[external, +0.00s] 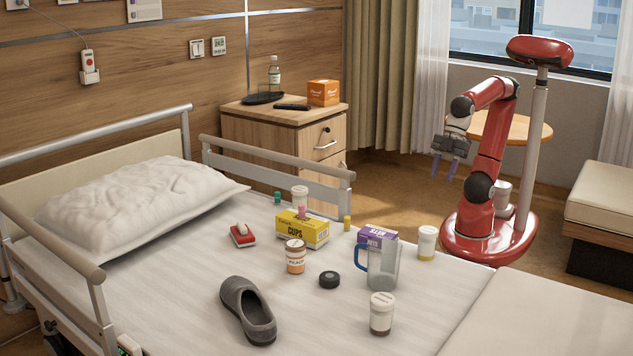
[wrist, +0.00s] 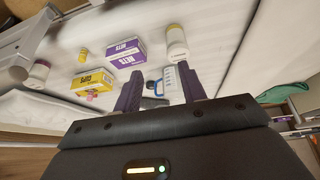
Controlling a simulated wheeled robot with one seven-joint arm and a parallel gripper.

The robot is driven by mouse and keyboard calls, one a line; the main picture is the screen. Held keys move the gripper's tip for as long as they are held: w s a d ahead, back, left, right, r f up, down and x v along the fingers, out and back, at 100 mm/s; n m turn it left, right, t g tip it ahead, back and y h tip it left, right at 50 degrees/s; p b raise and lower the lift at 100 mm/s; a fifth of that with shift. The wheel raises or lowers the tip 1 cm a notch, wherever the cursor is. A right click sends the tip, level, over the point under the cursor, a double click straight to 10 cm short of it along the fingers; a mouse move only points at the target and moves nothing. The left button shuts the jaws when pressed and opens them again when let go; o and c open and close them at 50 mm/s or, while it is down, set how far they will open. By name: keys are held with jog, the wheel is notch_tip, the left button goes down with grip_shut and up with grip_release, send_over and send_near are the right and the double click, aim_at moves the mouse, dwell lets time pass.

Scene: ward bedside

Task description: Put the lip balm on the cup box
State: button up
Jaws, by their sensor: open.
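The yellow cup box (external: 315,234) lies on the bed near its far edge; it also shows in the wrist view (wrist: 94,83). A small pink tube (external: 302,212) shows at the box's top, and in the wrist view (wrist: 92,97) it overlaps the box's lower edge. A small yellow tube (external: 347,223) stands right of the box, and a small teal one (external: 278,197) stands behind it. No label is readable, so I cannot tell which is the lip balm. My gripper (external: 444,170) is open and empty, raised beyond the bed's far side, well away from the box.
A purple box (external: 378,234), a clear jug (external: 385,268) and a white bottle (external: 427,243) stand right of the cup box. A white bottle (external: 300,196) is behind it. An orange bottle (external: 295,257), black puck (external: 329,280) and red-white object (external: 242,235) are nearer. A bed rail (external: 280,160) borders the far side.

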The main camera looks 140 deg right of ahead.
jog(key=s+a+f, duration=0.3)
jog(key=s+f, duration=0.2)
jog(key=s, duration=0.3)
jog(key=shift+a+f+y, duration=0.25)
jog(key=shift+f+y, duration=0.05)
jog(key=shift+f, duration=0.05)
